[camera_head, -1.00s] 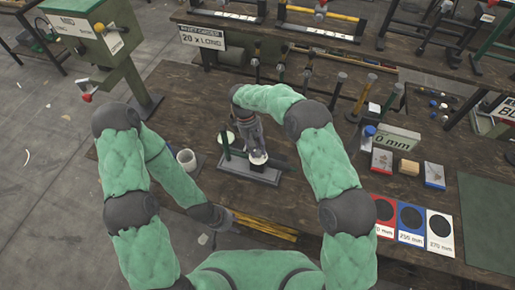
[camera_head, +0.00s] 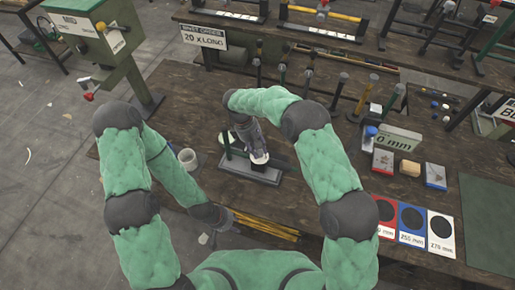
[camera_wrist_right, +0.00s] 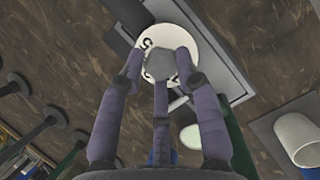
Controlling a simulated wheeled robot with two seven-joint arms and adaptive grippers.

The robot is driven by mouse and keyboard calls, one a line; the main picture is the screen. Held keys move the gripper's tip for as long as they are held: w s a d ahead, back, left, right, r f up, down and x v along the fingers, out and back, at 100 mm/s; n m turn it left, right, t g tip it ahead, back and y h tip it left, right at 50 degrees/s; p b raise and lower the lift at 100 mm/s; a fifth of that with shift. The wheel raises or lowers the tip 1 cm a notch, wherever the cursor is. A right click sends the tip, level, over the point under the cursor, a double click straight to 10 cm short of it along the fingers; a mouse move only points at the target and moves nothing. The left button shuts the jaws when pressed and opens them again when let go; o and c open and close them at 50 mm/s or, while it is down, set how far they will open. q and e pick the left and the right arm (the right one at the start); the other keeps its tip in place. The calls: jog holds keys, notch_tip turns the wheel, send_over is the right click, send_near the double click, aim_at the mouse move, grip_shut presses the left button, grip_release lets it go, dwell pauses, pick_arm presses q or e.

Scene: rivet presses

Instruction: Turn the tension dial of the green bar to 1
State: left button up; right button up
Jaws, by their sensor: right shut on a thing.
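The green bar (camera_head: 229,147) is on a grey stand (camera_head: 262,174) on the wooden table. Its tension dial is a white disc (camera_head: 261,160) with black numbers around a grey hexagonal knob (camera_wrist_right: 168,64) in the right wrist view. A 5 is legible at the dial's upper left; other marks are partly hidden by my fingers. My right gripper (camera_head: 258,153) comes down onto the dial, its fingers shut around the knob. My left gripper (camera_head: 224,220) is low, near the table's front edge, away from the dial; its fingers are too small to judge.
A white cup (camera_head: 187,158) stands left of the stand. Yellow bars (camera_head: 265,226) lie at the front edge. Several upright posts stand behind, with small boxes (camera_head: 382,160) and coloured cards (camera_head: 411,220) at the right. A green press (camera_head: 95,35) is at the back left.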

jog(key=shift+f, duration=0.1)
jog(key=o, duration=1.1)
jog(key=shift+d, duration=0.1)
jog(key=v, duration=1.2)
